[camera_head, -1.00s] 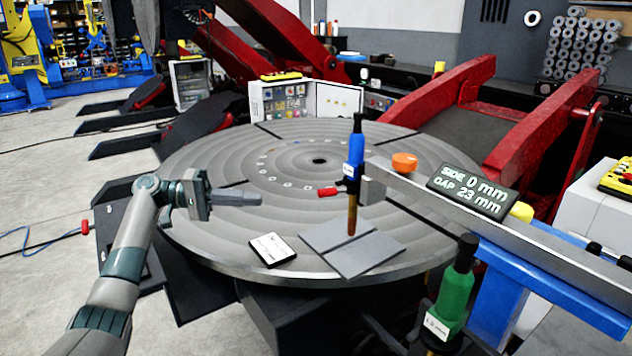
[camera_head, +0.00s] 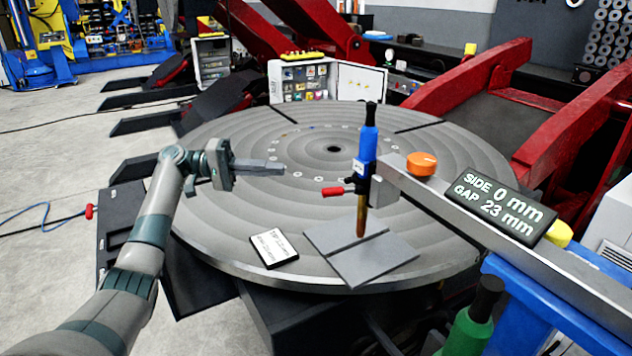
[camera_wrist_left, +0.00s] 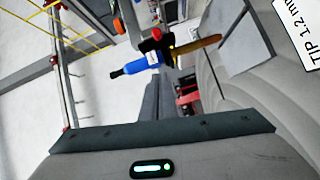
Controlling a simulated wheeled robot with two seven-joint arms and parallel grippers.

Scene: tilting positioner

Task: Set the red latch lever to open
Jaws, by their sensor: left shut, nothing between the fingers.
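The red latch lever (camera_head: 332,191) sticks out to the left from the clamp holding the blue torch (camera_head: 367,145) at the end of a grey beam. In the left wrist view a red part that looks like the lever (camera_wrist_left: 157,34) shows beside the blue torch (camera_wrist_left: 138,67). My left gripper (camera_head: 281,168) is shut and empty, left of the lever and a little higher in the picture, apart from it. Its fingers also show in the left wrist view (camera_wrist_left: 157,100), pointing towards the torch. My right gripper is not in view.
The torch's copper tip stands over grey plates (camera_head: 362,252) on the round turntable (camera_head: 225,240). A white label card (camera_head: 273,248) lies to their left. The grey beam (camera_head: 455,210) carries an orange knob (camera_head: 422,164) and a display (camera_head: 497,206) reading side 0 mm, gap 23 mm. A green torch (camera_head: 467,333) stands at the front.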

